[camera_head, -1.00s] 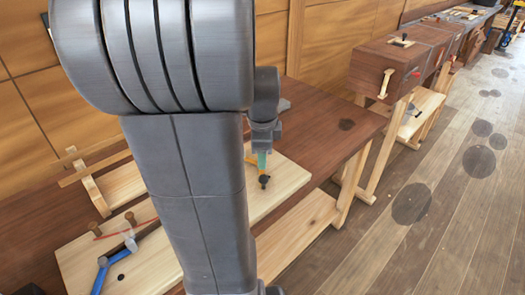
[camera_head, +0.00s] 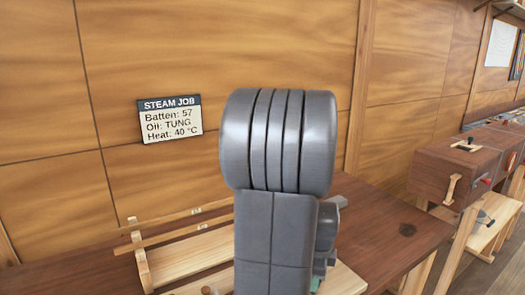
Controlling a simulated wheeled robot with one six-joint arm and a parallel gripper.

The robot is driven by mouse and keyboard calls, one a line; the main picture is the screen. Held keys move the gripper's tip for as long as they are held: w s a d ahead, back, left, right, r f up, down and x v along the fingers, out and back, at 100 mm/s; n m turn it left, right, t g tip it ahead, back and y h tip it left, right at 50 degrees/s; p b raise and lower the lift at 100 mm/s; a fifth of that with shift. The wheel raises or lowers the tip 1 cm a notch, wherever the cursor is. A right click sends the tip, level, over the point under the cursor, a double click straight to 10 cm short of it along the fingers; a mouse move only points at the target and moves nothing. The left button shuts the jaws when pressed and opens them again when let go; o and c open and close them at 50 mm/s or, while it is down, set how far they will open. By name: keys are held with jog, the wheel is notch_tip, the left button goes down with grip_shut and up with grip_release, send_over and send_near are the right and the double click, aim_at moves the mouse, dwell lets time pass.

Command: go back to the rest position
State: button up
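My grey arm fills the middle of the head view and stands upright over the workbench (camera_head: 395,232). Its big rounded joint is in front of the wood wall. My gripper is hidden behind the arm, or below the picture, so its fingers and anything in them do not show. A small bit of green shows at the arm's lower right edge; I cannot tell what it belongs to.
A sign (camera_head: 170,118) on the wall reads "STEAM JOB, Batten: 57, Oil: TUNG, Heat: 40 °C". A wooden rack with battens (camera_head: 185,240) stands at the bench's back left. Brown wooden boxes (camera_head: 455,165) stand to the right. A pale board (camera_head: 342,281) lies partly behind my arm.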

jog(key=shift+w+d+f, duration=0.1)
jog(key=shift+w+f, duration=0.05)
jog(key=shift+f, duration=0.75)
jog(key=shift+w+f, duration=0.2)
jog(key=shift+f, duration=0.7)
jog(key=shift+w+d+f, duration=0.1)
jog(key=shift+w+f, duration=0.05)
jog(key=shift+f, duration=0.75)
